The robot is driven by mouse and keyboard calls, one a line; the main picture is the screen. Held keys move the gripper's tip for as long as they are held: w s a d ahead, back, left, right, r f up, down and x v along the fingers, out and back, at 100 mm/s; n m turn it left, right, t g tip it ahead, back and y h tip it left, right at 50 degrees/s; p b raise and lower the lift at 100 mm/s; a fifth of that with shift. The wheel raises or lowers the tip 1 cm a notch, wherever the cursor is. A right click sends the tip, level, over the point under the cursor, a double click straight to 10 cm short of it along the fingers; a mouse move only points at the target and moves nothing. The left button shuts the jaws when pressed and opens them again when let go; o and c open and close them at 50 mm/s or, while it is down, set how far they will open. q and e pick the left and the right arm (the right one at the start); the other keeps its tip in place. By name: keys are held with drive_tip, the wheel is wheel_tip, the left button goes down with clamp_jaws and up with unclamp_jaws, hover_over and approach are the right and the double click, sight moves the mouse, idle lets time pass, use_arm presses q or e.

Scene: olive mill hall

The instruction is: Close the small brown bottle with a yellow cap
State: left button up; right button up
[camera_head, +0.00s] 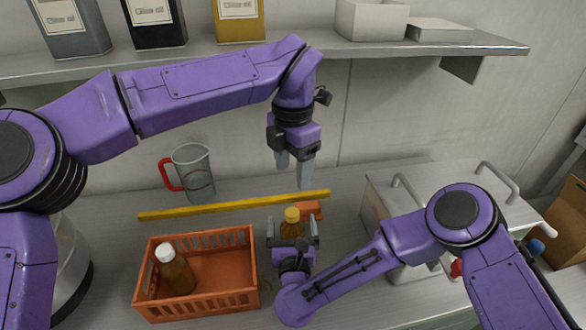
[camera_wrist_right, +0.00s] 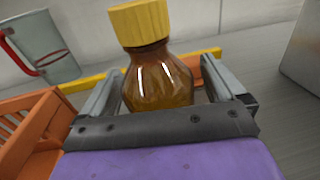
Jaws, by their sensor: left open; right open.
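The small brown bottle (camera_head: 291,229) stands upright on the table, with a yellow cap (camera_head: 292,213) on its neck. In the right wrist view the bottle (camera_wrist_right: 158,80) is close up, and the cap (camera_wrist_right: 140,22) sits on top; I cannot tell if it is tight. My right gripper (camera_head: 291,236) is open, low on the table, with one finger on each side of the bottle. Small gaps seem to show beside the glass. My left gripper (camera_head: 294,173) is open and empty, pointing down, above and behind the bottle.
An orange crate (camera_head: 200,308) holding a white-capped brown bottle (camera_head: 175,270) stands left. An orange object (camera_head: 312,208) sits behind the bottle. A metal box (camera_head: 378,205) stands right; a shelf (camera_head: 400,50) hangs above.

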use_arm(q)
wheel_tip(320, 180, down, 4)
drive_tip(key=b, duration=0.3)
drive_tip(key=shift+r, duration=0.25)
use_arm(e)
drive_tip(key=s, duration=0.9)
drive_tip(key=shift+s+d+f, duration=0.1)
drive_tip(key=shift+s+d, duration=0.1)
drive_tip(key=shift+d, duration=0.05)
drive_tip(key=shift+s, duration=0.4)
use_arm(q)
drive_tip(key=shift+f, duration=0.1)
use_arm(e)
drive_tip(key=shift+d, duration=0.1)
